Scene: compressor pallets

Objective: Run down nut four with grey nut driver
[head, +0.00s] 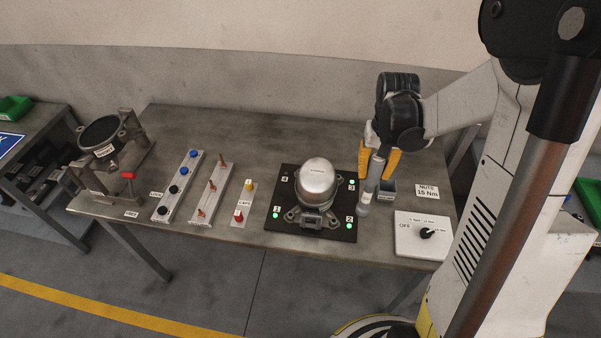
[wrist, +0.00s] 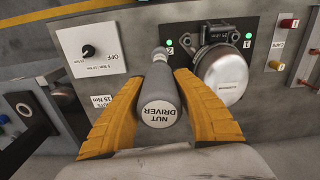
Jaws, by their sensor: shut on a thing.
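My gripper (head: 379,168) is shut on the grey nut driver (head: 372,182), just right of the black pallet plate. The driver is near upright with its lower end down; I cannot tell whether that end touches anything. In the wrist view the driver (wrist: 160,104) lies between the yellow fingers (wrist: 159,80), its lettered end towards the camera. The silver compressor (head: 317,180) sits on the black pallet plate (head: 286,228), with corners numbered 1 to 4. Green lights show beside 1, 2 and 3; none shows beside 4 (head: 284,178). The nut at 4 is too small to see.
A small dark bin (head: 388,187) and a nuts label (head: 428,190) stand right of the driver. The white dial panel (head: 410,246) is at the front right. A caps tray (head: 242,216) and racks (head: 210,200) lie left. The table behind the pallet is clear.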

